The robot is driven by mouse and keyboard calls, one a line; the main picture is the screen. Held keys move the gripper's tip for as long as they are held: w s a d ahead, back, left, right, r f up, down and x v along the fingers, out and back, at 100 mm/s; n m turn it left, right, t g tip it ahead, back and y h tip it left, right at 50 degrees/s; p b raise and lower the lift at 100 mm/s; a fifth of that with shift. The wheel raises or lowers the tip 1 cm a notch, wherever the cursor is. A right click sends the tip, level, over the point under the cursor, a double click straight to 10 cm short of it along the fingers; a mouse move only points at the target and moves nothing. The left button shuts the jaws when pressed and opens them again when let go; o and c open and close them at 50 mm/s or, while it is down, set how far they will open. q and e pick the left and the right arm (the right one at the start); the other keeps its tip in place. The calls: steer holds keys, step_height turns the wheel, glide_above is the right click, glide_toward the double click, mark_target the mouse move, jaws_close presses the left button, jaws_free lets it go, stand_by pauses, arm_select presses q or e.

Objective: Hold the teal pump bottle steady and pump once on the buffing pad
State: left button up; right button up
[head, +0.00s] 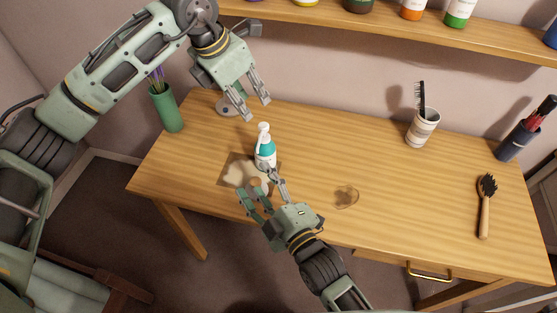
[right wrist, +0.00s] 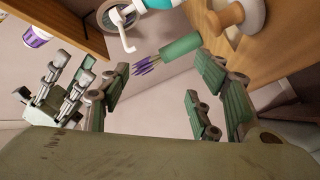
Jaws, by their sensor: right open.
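The teal pump bottle (head: 265,156) stands upright on the table, its white pump head on top. My right gripper (head: 258,187) is open and empty, just in front of the bottle. My left gripper (head: 249,106) is open and empty, above the table behind and left of the bottle.
A brown-and-cream mat (head: 229,166) lies beside the bottle. A green vase (head: 165,108) stands at the left edge. A clear round piece (head: 346,196), a striped cup (head: 422,128), a hairbrush (head: 485,205) and a dark holder (head: 517,141) are to the right. A shelf (head: 390,22) runs above.

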mark_target(264, 153)
steer(key=w+d+f+m+g, duration=0.1)
steer(key=w+m, duration=0.2)
steer(key=w+d+f+m+g+h, duration=0.1)
steer(key=w+d+m, duration=0.1)
steer(key=m, duration=0.2)
steer(key=w+d+f+m+g, duration=0.1)
steer(key=w+d+m, duration=0.1)
steer(key=w+m, duration=0.1)
steer(key=shift+w+d+f+m, duration=0.15)
steer(key=shift+w+f+m, duration=0.15)
steer(key=shift+w+m, duration=0.1)
steer(key=shift+w+a+f+g, duration=0.3)
steer(key=shift+w+f+g, duration=0.2)
steer(key=shift+f+g, duration=0.15)
steer(key=shift+x, duration=3.7)
